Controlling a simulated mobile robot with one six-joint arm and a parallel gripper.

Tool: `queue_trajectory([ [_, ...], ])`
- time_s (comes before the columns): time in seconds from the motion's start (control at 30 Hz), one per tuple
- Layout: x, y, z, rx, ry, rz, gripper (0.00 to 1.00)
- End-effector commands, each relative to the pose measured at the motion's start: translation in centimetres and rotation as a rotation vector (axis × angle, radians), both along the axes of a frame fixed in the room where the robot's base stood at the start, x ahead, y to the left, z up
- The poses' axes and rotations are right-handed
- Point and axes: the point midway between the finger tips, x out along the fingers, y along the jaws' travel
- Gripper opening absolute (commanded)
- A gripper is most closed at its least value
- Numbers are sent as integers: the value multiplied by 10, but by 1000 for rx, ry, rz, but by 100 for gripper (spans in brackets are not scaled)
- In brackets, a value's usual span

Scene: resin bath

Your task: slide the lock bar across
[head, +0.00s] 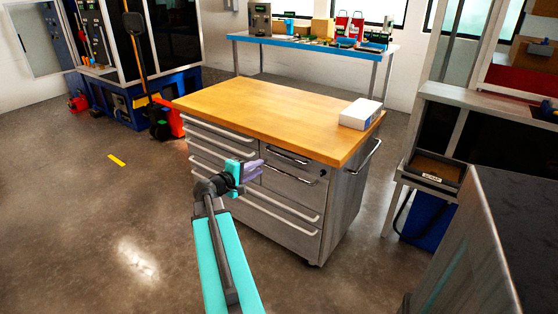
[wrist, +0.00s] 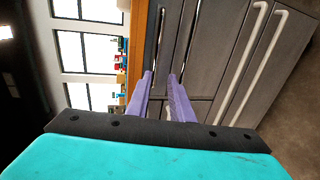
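I cannot make out a lock bar for certain in either view. A grey drawer cabinet (head: 345,205) with a wooden top (head: 265,110) stands in the middle of the head view. A small dark round spot (head: 323,172) shows near its upper right drawers. My gripper (head: 256,170) is in front of the cabinet's drawer side, below the top's edge. In the wrist view its two purple fingers (wrist: 160,76) are apart with nothing between them, pointing towards the drawer fronts (wrist: 215,55). I cannot tell how far the fingertips are from the cabinet.
A white box (head: 359,114) sits on the wooden top's right end. A blue-edged bench (head: 300,41) with several items stands behind. A machine with a labelled tray (head: 433,178) is at right, with a dark-topped unit (head: 520,220) nearer.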

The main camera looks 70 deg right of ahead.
Motion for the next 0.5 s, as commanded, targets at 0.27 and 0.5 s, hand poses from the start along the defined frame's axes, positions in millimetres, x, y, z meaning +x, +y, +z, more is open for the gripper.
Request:
queue_trajectory([
  [0.27, -4, -4, 6, -13, 5, -5, 20],
  [0.5, -5, -6, 5, -12, 4, -5, 20],
])
